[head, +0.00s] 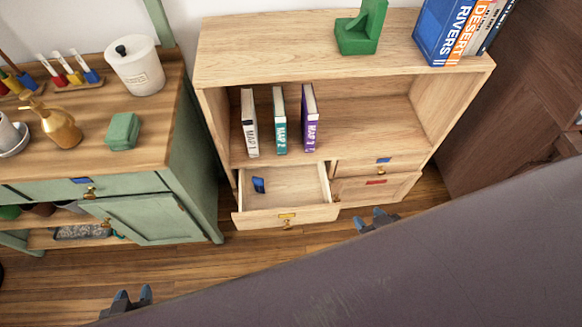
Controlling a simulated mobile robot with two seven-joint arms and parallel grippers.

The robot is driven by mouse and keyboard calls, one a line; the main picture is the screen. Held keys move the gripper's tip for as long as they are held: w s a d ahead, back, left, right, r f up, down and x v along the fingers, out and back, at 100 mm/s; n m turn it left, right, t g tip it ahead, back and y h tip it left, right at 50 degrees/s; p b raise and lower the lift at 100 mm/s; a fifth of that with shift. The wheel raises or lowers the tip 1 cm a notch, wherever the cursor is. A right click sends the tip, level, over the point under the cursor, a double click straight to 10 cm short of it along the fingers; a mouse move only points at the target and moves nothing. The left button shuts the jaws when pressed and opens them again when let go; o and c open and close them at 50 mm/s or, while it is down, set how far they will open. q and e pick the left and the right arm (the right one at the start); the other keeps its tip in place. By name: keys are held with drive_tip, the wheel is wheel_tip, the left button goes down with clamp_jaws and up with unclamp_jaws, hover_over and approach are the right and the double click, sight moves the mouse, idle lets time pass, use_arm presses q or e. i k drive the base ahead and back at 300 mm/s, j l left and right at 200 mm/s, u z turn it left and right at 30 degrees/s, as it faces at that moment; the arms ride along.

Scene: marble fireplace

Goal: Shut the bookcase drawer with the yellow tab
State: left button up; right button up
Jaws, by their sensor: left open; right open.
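The wooden bookcase (300,55) stands in the middle of the head view. Its lower left drawer, with the yellow tab (287,216) on the front, is pulled open. A small blue object (258,185) lies inside that drawer, and a small brass knob (286,225) sits below the tab. My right gripper (378,217) is open and empty, to the right of the open drawer and apart from it. My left gripper (132,298) is open and empty, low at the left, away from the bookcase. Both arms are mostly hidden.
A blue-tab drawer (379,163) and a red-tab front (375,186) beside the yellow-tab drawer look closed. Three map books (280,120) stand on the shelf. A green cabinet (150,215) is at left. A large dark surface (430,265) fills the lower right. Floor shows before the drawer.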

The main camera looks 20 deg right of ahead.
sight(299, 194)
drive_tip(key=k+l+z, duration=0.15)
drive_tip(key=k+z, duration=0.3)
drive_tip(key=k+l+z, duration=0.25)
drive_tip(key=z, duration=0.25)
drive_tip(key=k, duration=0.1)
